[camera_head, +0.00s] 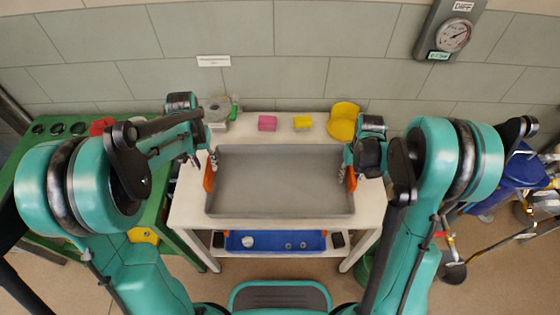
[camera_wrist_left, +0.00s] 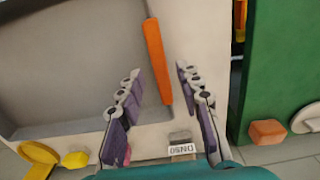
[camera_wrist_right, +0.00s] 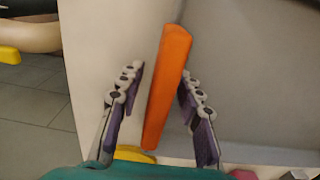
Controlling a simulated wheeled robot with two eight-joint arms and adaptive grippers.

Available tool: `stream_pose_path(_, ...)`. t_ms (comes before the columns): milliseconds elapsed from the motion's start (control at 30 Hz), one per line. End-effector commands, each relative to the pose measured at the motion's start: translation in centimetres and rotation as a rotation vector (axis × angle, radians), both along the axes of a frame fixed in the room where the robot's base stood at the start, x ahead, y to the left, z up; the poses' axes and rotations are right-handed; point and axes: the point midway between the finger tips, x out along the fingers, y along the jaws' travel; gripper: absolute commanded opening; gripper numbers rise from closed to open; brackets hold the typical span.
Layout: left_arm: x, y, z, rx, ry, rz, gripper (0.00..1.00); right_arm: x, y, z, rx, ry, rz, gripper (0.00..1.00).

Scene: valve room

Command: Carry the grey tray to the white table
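The grey tray (camera_head: 280,180) is a wide, shallow, empty tray lying level on a white table (camera_head: 188,207). It has an orange handle on each short side. My left gripper (camera_head: 206,163) is at the left handle (camera_head: 209,174); in the left wrist view its open fingers (camera_wrist_left: 159,72) stand on either side of that handle (camera_wrist_left: 156,55), with gaps. My right gripper (camera_head: 346,169) is at the right handle (camera_head: 351,179); in the right wrist view its open fingers (camera_wrist_right: 162,73) straddle that handle (camera_wrist_right: 167,85), the right finger closer to it.
Behind the tray are a pink block (camera_head: 267,123), a yellow block (camera_head: 303,123), a yellow round part (camera_head: 343,120) and a grey fitting (camera_head: 216,112). A blue bin (camera_head: 240,241) sits on the lower shelf. A green bench (camera_head: 50,145) stands left; blue equipment (camera_head: 520,170) stands right.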

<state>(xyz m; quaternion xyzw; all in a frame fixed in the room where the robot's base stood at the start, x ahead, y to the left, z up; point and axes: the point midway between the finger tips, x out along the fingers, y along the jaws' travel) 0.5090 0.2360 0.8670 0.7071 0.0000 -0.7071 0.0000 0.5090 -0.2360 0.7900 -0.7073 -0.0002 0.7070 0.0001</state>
Motion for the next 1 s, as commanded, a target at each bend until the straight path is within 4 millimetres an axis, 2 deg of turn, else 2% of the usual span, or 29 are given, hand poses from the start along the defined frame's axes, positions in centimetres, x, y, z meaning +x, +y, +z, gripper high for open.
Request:
stream_pose_path(100,0.0,0.0,2.2,0.0,0.0,0.0,0.35,0.0,0.0,0.0,0.0,0.0,0.0,0.35)
stream_pose_path(200,0.0,0.0,3.4,0.0,0.0,0.0,0.35,0.0,0.0,0.0,0.0,0.0,0.0,0.35)
stream_pose_path(367,0.0,0.0,4.2,0.0,0.0,0.0,0.35,0.0,0.0,0.5,0.0,0.0,0.0,0.35)
stream_pose_path(467,0.0,0.0,4.3,0.0,0.0,0.0,0.35,0.0,0.0,1.7,0.0,0.0,0.0,0.35)
stream_pose_path(800,0.0,0.0,4.2,0.0,0.0,0.0,0.35,-0.1,0.0,8.9,0.0,0.0,0.0,0.35)
stream_pose_path(1000,0.0,0.0,4.2,0.0,0.0,0.0,0.35,0.0,0.0,11.4,0.0,0.0,0.0,0.35)
